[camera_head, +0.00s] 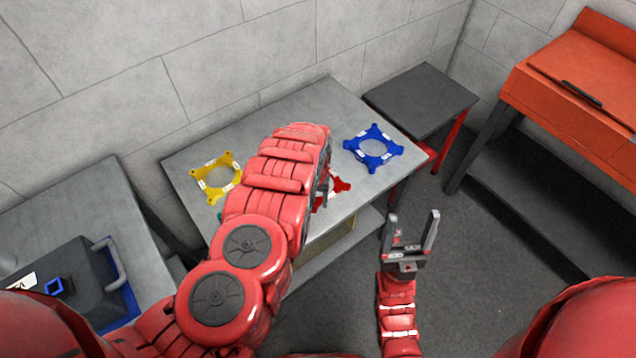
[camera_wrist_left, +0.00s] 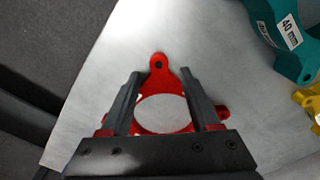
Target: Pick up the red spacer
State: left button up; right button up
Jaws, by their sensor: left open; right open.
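The red spacer (camera_head: 341,185) lies on the grey table, mostly hidden behind my left arm in the head view. In the left wrist view the red spacer (camera_wrist_left: 159,67) is a flat ring with lugs around a round hole. My left gripper (camera_head: 323,188) is over it, fingers open. In the left wrist view the left gripper (camera_wrist_left: 160,82) has one finger on either side of the ring's top lug; I cannot tell whether they touch it. My right gripper (camera_head: 412,214) is open and empty, in front of the table above the floor.
A yellow spacer (camera_head: 199,174) lies left and a blue spacer (camera_head: 394,151) right on the grey table (camera_head: 290,104). A teal spacer marked 40 mm (camera_wrist_left: 268,22) lies nearby. A dark case (camera_head: 70,285) stands far left; an orange cabinet (camera_head: 560,85) stands right.

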pick_arm(q)
grip_shut()
dwell(1.3)
